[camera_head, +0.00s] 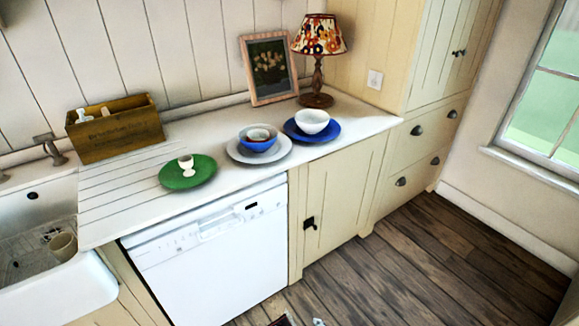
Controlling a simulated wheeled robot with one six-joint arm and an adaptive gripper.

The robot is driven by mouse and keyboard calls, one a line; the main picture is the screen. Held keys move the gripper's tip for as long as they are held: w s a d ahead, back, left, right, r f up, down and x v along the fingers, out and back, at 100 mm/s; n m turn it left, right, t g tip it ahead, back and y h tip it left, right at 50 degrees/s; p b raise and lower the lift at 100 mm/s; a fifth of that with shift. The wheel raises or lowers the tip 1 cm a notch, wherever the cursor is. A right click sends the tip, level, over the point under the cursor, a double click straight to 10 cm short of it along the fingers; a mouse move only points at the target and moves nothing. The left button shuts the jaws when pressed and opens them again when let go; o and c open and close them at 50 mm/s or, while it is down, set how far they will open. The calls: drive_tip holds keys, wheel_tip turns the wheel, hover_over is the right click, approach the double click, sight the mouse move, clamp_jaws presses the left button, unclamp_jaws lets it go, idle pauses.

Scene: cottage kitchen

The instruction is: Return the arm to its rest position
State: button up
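My gripper and arm are not clearly in view in the head camera picture. Nothing of them shows over the counter (350,108) or in front of the cabinets. Whether my gripper holds anything cannot be seen.
On the counter are a green plate (203,177) with a white egg cup (187,164), stacked bowls (258,145) on a pale plate, a white bowl (312,120) on a blue plate (328,137), a wooden box (115,135), picture frame (268,68) and lamp (319,40). Open floor (440,255) lies right.

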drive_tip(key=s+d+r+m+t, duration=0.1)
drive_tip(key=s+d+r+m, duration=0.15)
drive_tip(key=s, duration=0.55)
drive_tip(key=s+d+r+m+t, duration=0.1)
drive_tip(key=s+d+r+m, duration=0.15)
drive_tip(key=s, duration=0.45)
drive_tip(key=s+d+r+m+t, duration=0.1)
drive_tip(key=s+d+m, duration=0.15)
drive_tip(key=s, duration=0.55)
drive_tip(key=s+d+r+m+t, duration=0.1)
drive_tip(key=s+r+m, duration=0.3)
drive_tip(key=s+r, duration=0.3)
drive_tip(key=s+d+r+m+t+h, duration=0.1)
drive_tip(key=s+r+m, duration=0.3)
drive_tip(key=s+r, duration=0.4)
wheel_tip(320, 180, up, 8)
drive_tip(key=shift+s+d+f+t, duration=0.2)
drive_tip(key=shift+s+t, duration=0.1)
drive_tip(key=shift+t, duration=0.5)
